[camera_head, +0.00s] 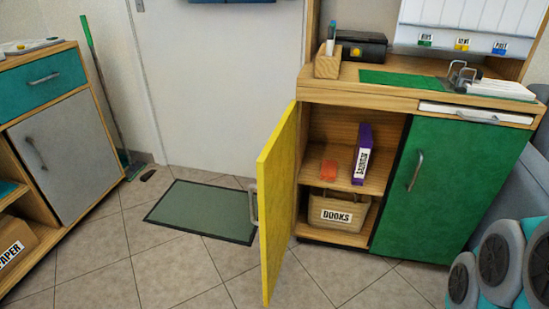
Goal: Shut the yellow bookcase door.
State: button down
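The yellow bookcase door (278,205) stands wide open, swung out toward me from the left side of the wooden bookcase (352,93). Its grey handle (253,202) shows on the door's left face. The open compartment behind it has a shelf (374,179) with a purple binder (362,155) and a small orange thing (328,170). A box labelled BOOKS (338,214) sits below. Grey rounded parts with teal at the lower right look like my own arm. My gripper's fingers cannot be made out.
A green door (445,190) beside the opening is closed. A dark green mat (204,209) lies on the tiled floor left of the yellow door. A cabinet with a grey door (66,150) stands at the left, with a broom (104,95) behind it.

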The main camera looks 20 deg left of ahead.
aim_at(273, 186)
jog(key=j+u, duration=0.1)
jog(key=j, duration=0.7)
jog(key=i+j+u, duration=0.1)
jog(key=j, duration=0.7)
